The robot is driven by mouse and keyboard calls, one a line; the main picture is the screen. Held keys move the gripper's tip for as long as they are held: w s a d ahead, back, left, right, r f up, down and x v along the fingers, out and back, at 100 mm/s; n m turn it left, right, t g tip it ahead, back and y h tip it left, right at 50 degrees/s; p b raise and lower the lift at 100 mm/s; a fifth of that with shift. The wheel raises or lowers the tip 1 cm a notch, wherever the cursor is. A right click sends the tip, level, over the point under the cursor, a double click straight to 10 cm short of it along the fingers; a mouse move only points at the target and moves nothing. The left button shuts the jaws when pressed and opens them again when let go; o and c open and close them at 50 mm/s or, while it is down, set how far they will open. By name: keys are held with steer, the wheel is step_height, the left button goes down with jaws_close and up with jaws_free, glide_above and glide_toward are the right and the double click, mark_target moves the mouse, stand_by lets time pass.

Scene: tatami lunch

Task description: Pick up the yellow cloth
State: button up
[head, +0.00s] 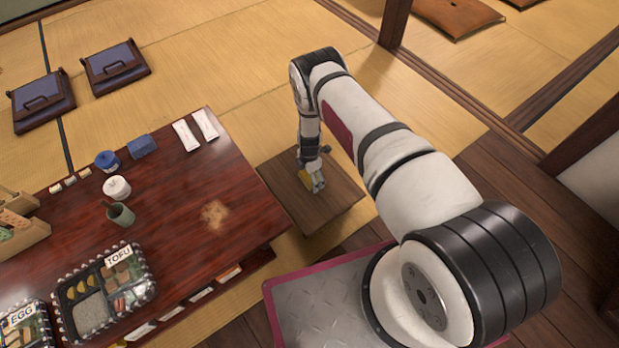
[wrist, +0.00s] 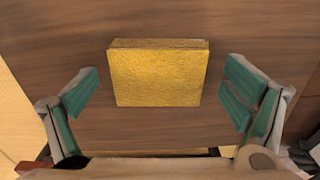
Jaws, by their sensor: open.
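The yellow cloth (wrist: 157,77) is a folded, thick square block lying flat on a low brown wooden stand (wrist: 50,40). In the head view only a small part of the cloth (head: 305,180) shows, beside and behind my gripper. My gripper (head: 317,184) points down over the stand. In the wrist view my gripper (wrist: 160,95) is open, with one green-padded finger on each side of the cloth and a gap between each finger and the cloth. Nothing is between the fingertips except the cloth beyond them. I cannot tell the exact height of the fingertips above the stand.
A dark red low table (head: 170,220) stands left of the stand, holding bento trays (head: 105,290), a white pot (head: 116,187), a green cup (head: 120,214) and white packets (head: 205,124). The stand's top (head: 335,205) is otherwise clear. Blue floor seats (head: 115,67) lie at the upper left.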

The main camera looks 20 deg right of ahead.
steer(key=c, duration=1.1)
steer(key=shift+r, duration=0.55)
steer(key=r, duration=0.1)
steer(key=r+p, duration=0.2)
steer(key=shift+s, duration=0.25)
steer(key=s+a+p, duration=0.1)
steer(key=s, duration=0.4)
steer(key=s+a+p, duration=0.1)
steer(key=s+p, duration=0.1)
steer(key=s, duration=0.3)
steer(key=s+a+r+p, duration=0.1)
steer(key=s, duration=0.4)
steer(key=shift+a+p, duration=0.2)
steer(key=shift+p, duration=0.15)
